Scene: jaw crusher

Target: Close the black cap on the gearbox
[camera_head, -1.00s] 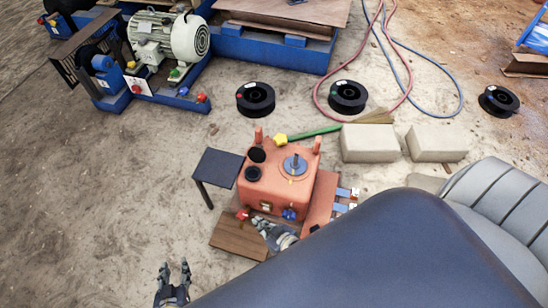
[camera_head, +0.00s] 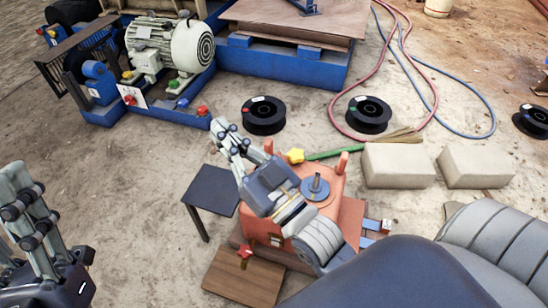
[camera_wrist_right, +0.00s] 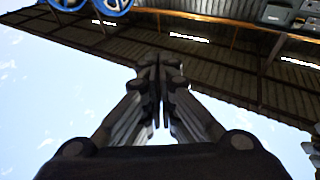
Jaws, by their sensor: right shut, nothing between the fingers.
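The orange-red gearbox (camera_head: 262,229) stands at the centre of the head view, with a blue-grey disc and shaft (camera_head: 315,187) on top. My right gripper (camera_head: 222,126) is shut and empty. In the head view its wrist and fingers cross over the gearbox's left part, with the fingers pointing up and left. The black cap and its opening are hidden behind this gripper. In the right wrist view the fingers (camera_wrist_right: 158,62) are together, against roof and sky. My left gripper (camera_head: 22,200) is at the left edge, away from the gearbox; its finger spacing is unclear.
A small dark table (camera_head: 212,190) stands left of the gearbox, and a wooden board (camera_head: 243,277) lies in front. Black spools (camera_head: 263,115), pale blocks (camera_head: 398,165) and hoses lie beyond. Ground at left is open.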

